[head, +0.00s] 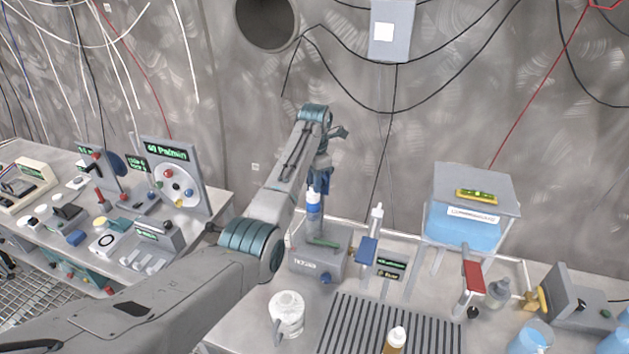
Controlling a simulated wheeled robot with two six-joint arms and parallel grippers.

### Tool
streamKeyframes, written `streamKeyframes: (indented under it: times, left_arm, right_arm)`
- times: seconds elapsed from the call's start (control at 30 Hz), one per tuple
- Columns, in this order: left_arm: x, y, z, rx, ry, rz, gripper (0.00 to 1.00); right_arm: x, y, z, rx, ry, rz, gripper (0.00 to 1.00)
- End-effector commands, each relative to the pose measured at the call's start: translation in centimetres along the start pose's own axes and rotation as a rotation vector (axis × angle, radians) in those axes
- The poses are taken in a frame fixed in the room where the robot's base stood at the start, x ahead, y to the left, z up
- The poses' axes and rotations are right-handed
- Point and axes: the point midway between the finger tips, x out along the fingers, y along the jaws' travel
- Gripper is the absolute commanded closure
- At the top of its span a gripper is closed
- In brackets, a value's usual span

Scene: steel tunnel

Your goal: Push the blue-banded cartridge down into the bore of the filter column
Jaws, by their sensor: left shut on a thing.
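My left gripper (319,183) reaches over the workbench, pointing down, and is shut at the top of the white, blue-banded cartridge (313,197). The cartridge stands about upright in line with the filter column (314,226), which rises from a grey box-shaped base (318,262). The column's lower part looks greyish and the cartridge's lower end cannot be told apart from it, so how deep it sits in the bore is unclear. My arm covers part of the left side. My right gripper is not in view.
An instrument bench (207,228) is at left.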

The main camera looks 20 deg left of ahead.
Motion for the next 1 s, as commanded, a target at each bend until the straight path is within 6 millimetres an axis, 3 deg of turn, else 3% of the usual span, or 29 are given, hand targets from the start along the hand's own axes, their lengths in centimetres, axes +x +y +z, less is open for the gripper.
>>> streamKeyframes:
  times: [0.57,0.6,0.7,1.0]
  left_arm:
    - [1.1,0.0,0.0,0.000,0.000,0.000,1.00]
    - [1.2,0.0,0.0,0.000,0.001,-0.001,0.79]
    - [1.2,0.0,0.0,0.000,0.000,-0.001,0.59]
    - [1.1,0.0,0.0,0.000,0.000,0.000,0.59]
  right_arm:
    - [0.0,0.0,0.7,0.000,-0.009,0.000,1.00]
    - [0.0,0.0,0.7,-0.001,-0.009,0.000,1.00]
    - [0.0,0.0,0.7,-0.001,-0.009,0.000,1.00]
    - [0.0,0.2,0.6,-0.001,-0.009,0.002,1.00]
